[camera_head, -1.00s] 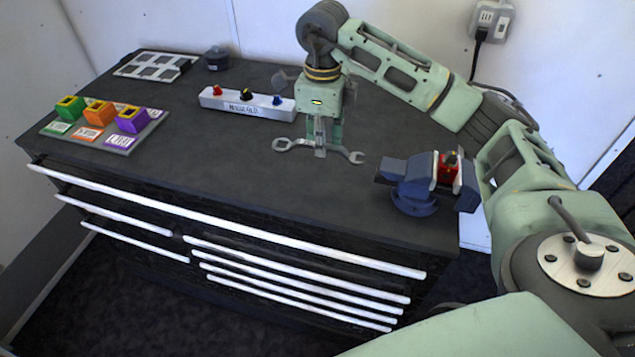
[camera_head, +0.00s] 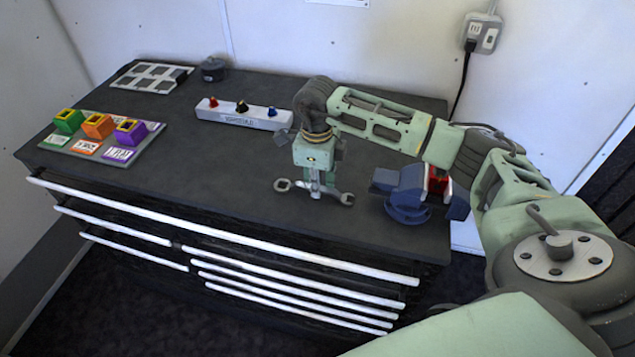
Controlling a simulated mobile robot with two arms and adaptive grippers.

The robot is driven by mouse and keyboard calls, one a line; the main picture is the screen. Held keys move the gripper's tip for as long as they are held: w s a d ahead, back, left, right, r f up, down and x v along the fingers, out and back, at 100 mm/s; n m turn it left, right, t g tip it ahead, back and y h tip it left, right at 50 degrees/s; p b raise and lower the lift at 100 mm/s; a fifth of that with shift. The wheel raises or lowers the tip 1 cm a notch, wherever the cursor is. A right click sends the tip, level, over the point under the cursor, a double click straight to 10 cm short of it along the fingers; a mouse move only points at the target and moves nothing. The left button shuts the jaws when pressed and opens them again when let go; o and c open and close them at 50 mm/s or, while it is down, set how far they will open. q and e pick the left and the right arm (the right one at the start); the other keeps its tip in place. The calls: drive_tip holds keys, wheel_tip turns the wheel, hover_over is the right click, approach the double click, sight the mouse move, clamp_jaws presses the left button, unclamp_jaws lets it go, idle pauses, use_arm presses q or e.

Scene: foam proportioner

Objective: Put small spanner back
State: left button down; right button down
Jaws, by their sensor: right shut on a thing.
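The small spanner (camera_head: 335,194) is a grey metal double-ended spanner, held roughly level with one end showing on each side of my right gripper (camera_head: 315,190). My right gripper points down and is shut on the middle of the spanner, over the front right part of the dark bench top. I cannot tell exactly how high the spanner is above the top. My left gripper is not in view.
A blue vise (camera_head: 407,192) with a red part (camera_head: 437,181) in it stands just right of the spanner. A manifold block (camera_head: 243,115) with knobs is behind. Coloured blocks (camera_head: 98,126) on a labelled board, a grey tray (camera_head: 151,78) and a dark round container (camera_head: 213,69) are left. The bench top (camera_head: 210,160) is clear at centre.

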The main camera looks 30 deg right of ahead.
drive_tip(key=shift+f, duration=0.1)
drive_tip(key=c, duration=1.7)
unclamp_jaws()
drive_tip(key=shift+c, duration=0.2)
drive_tip(key=shift+r, duration=0.3)
wheel_tip(320, 180, up, 12)
drive_tip(key=b, duration=0.3)
drive_tip(key=shift+f+b, duration=0.15)
drive_tip(key=shift+b, duration=0.2)
